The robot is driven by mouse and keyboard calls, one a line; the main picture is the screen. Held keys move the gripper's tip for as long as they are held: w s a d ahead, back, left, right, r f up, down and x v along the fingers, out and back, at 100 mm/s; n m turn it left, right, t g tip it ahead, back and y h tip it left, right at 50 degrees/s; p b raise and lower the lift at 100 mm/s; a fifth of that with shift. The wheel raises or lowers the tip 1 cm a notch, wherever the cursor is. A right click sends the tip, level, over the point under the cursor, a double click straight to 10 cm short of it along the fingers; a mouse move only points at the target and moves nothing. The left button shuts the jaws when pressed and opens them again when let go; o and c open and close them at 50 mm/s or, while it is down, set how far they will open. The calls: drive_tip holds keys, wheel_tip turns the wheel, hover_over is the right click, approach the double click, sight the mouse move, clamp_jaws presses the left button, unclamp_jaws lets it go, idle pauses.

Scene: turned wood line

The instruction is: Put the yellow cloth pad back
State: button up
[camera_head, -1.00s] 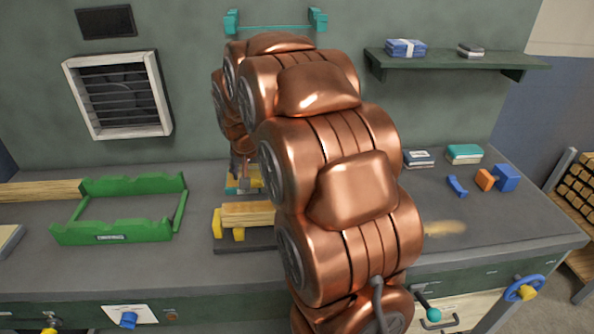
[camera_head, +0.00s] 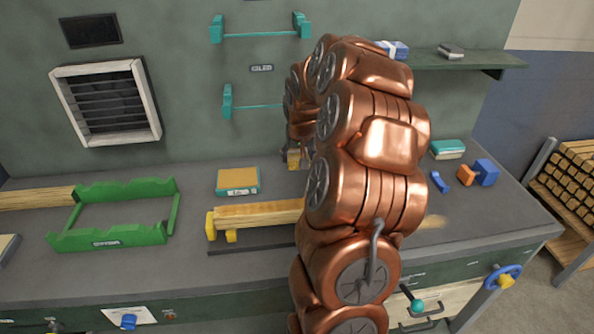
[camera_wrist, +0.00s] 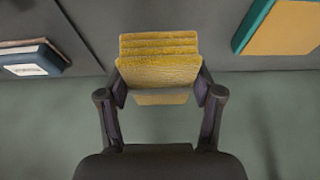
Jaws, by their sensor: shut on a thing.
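The yellow cloth pad (camera_wrist: 158,70) is ridged and folded-looking, held between both fingers of my gripper (camera_wrist: 160,98) in the wrist view. In the head view only a small part of the pad (camera_head: 293,163) shows beside my copper arm, near the wall at the back of the bench. My gripper (camera_head: 293,154) is mostly hidden there by the arm. I cannot tell whether the pad touches the bench.
An orange-topped teal block (camera_head: 237,180) lies left of my gripper. A green cradle (camera_head: 115,236) and a yellow-ended wooden piece (camera_head: 258,214) are on the grey bench. A teal book (camera_head: 447,149) and blue block (camera_head: 486,172) stand right. Teal wall brackets (camera_head: 227,102) hang behind.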

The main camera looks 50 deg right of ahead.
sight(296, 178)
drive_tip(key=shift+a+f+p, duration=0.1)
drive_tip(key=shift+f+p, duration=0.9)
drive_tip(key=shift+f, duration=2.45)
drive_tip(key=shift+f, duration=0.15)
drive_tip(key=o, duration=1.2)
